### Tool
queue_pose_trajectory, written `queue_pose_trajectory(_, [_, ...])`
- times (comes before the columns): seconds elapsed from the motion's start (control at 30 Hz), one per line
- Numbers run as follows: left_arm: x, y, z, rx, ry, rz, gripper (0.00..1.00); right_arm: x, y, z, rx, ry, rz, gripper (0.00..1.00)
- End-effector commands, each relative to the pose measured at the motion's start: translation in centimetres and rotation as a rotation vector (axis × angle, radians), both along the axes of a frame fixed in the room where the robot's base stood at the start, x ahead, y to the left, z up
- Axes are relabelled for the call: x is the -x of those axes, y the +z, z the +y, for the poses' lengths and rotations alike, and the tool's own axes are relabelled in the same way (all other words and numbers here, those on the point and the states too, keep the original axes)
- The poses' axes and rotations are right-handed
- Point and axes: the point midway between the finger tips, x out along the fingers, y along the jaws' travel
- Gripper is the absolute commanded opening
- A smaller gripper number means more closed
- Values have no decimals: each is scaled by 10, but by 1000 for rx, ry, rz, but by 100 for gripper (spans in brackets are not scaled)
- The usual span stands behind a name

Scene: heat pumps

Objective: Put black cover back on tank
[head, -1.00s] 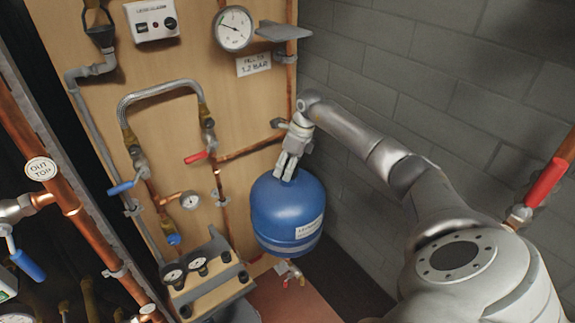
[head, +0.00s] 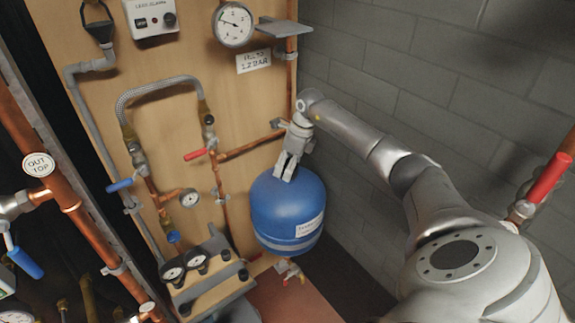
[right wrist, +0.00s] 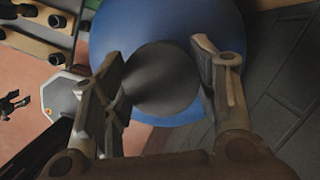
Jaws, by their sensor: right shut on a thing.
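The blue tank (head: 287,212) stands upright in the head view, below the wall pipes and beside the grey block wall. My right gripper (head: 285,176) reaches down to the top of the tank. In the right wrist view, the round black cover (right wrist: 162,80) lies between the two fingers of my right gripper (right wrist: 165,88), with the blue tank (right wrist: 215,22) behind it. The gripper is shut on the cover. In the head view the fingers hide the cover, and I cannot tell whether it touches the tank. My left gripper is not in view.
A red-handled valve (head: 197,154) and copper pipes are on the wooden panel left of the tank. A small grey shelf (head: 284,28) juts out above the gripper. A block with gauges and knobs (head: 208,277) stands at the tank's lower left. The block wall (head: 380,70) is close on the right.

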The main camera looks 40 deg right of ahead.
Motion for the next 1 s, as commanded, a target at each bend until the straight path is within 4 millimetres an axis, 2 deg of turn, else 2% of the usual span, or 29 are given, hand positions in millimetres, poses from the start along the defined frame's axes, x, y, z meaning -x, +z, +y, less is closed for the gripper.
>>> queue_pose_trajectory(1.0, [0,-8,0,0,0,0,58,0,-11,0,0,0,0,35])
